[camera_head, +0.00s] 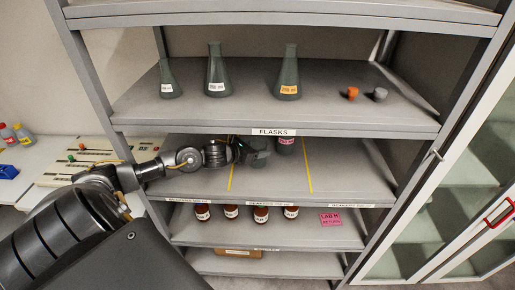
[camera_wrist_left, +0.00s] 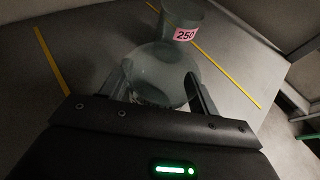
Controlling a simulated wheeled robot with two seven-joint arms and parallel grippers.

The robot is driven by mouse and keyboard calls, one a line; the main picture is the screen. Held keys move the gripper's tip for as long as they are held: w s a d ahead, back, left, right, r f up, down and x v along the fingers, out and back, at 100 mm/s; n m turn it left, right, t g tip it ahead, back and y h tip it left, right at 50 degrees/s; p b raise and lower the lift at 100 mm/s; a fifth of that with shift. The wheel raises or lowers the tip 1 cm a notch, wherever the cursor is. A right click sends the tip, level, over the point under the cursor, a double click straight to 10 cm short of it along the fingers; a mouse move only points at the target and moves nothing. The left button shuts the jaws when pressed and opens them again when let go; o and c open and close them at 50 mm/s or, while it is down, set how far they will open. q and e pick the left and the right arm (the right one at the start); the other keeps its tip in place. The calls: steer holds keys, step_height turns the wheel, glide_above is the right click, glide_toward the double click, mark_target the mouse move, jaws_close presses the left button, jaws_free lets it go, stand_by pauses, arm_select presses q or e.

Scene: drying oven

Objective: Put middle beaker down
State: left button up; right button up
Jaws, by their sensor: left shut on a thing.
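My left gripper (camera_head: 240,150) reaches onto the second shelf (camera_head: 335,178) from the left. It is shut on a grey-green glass beaker (camera_head: 259,156), between the two yellow lines. In the left wrist view the gripper (camera_wrist_left: 160,90) has one finger on each side of the beaker (camera_wrist_left: 158,68). I cannot tell whether the beaker's base touches the shelf. A second beaker (camera_head: 286,146) with a pink label stands just behind and to the right; in the left wrist view this beaker (camera_wrist_left: 183,14) shows "250" on its label. My right gripper is not in view.
Yellow lines (camera_head: 308,165) divide the shelf; its right section is bare. The shelf above holds several flasks (camera_head: 216,72) and orange and grey stoppers (camera_head: 352,92). Brown bottles (camera_head: 261,214) stand on the shelf below. A glass-doored cabinet (camera_head: 455,185) is at right.

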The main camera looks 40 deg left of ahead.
arm_select(q)
steer(key=o, duration=1)
steer(key=shift+s, duration=0.2)
steer(key=b+v, duration=0.1)
steer(key=v, duration=1)
steer(key=shift+s+r, duration=0.15)
steer(key=shift+s, duration=0.15)
